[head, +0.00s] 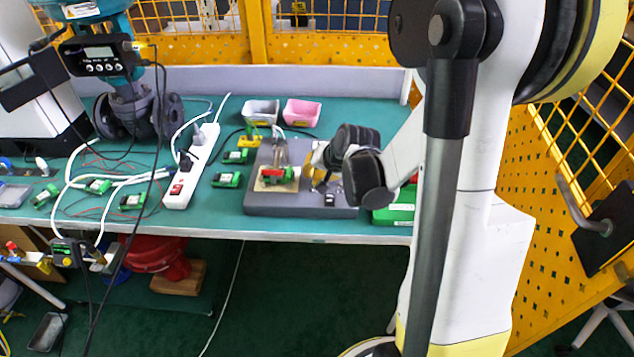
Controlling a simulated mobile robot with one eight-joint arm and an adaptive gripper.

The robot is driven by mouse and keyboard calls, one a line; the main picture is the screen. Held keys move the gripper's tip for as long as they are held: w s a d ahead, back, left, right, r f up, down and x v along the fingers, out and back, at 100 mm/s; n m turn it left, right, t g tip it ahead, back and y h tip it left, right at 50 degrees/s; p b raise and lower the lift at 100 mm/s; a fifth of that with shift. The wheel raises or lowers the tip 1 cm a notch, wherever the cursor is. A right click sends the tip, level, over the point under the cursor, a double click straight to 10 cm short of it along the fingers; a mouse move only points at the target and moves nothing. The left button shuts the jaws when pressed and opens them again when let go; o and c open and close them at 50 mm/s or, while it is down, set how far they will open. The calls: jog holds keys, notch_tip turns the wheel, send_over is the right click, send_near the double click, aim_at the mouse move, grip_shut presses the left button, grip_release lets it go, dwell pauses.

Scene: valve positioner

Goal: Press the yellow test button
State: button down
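I cannot make out the yellow test button for certain. A grey tray-like fixture (262,204) lies on the green bench and holds a beige plate with a small green circuit board (279,175) that has a red part on it. My gripper (320,184) is over the right part of this fixture, close to the board's right side. My dark wrist joints hide part of it, and its fingers are too small to read. I cannot tell whether it touches anything. A valve positioner with a small display (100,56) sits on a teal valve body at the back left.
A white power strip (191,168) with a red switch and loose cables lies left of the fixture. Several small green modules (228,180) lie around it. A grey bin (262,111) and a pink bin (302,112) stand behind. Yellow fencing (560,220) stands at the right.

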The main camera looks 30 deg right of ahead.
aim_at(314, 183)
jog(key=shift+f+b, duration=0.35)
dwell(0.6)
jog(key=shift+r+p, duration=0.6)
jog(key=shift+r, duration=0.2)
notch_tip(314, 183, up, 5)
jog(key=p, duration=0.4)
jog(key=shift+r, duration=0.1)
dwell(0.5)
